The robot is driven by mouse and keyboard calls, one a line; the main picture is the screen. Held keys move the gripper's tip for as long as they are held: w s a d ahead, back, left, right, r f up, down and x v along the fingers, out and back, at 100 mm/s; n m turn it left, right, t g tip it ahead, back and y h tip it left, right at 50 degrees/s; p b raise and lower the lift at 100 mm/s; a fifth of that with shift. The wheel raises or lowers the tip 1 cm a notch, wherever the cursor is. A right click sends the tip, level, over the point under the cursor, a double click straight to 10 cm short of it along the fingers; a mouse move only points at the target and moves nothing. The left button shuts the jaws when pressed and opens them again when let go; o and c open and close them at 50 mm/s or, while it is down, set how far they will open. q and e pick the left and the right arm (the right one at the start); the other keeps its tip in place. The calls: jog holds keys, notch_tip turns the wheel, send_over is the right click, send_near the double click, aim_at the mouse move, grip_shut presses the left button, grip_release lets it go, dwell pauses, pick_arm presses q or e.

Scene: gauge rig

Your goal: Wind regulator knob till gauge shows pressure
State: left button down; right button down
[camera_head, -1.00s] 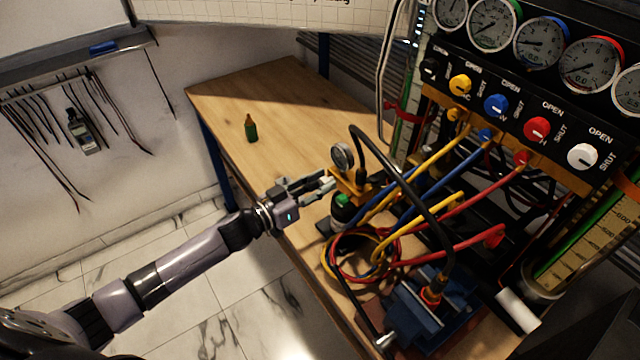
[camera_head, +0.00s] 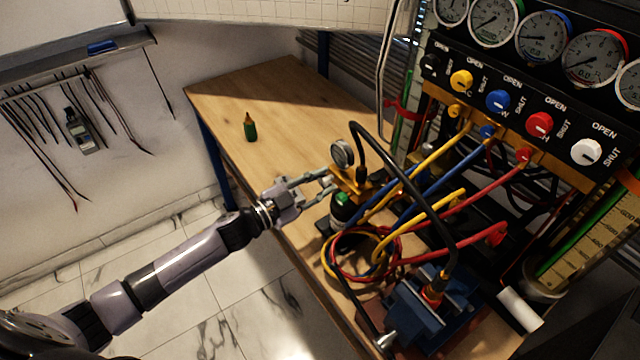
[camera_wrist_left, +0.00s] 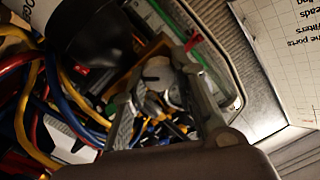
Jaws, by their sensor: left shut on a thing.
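The regulator (camera_head: 352,183) is a brass-coloured block near the table's left edge, above a dark bottle with a green part (camera_head: 340,197). Its small round gauge (camera_head: 342,153) stands on top; the needle is too small to read. My left gripper (camera_head: 326,184) reaches in from the left, its fingers at the regulator's near side. In the left wrist view, a pale round knob (camera_wrist_left: 160,78) lies between the fingers, and the gripper is shut on it. The fingers partly hide the knob in the head view. My right gripper is not in view.
A black hose (camera_head: 408,185) arches from the regulator to a blue vise (camera_head: 430,310). Coiled yellow, blue and red hoses (camera_head: 365,250) lie close by. A valve panel (camera_head: 520,115) with several dials stands at right. A green bottle (camera_head: 250,128) stands on otherwise clear table at back left.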

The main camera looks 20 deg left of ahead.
pick_arm(q)
jog(key=m+b, duration=0.1)
jog(key=m, duration=0.2)
jog(key=shift+f+m, duration=0.1)
jog(key=shift+m, duration=0.2)
jog(key=shift+m+b, duration=0.45)
jog(key=shift+m, duration=1.35)
jog(key=c, duration=1.3)
grip_release()
jog(key=shift+s, duration=0.1)
jog(key=v, duration=1.2)
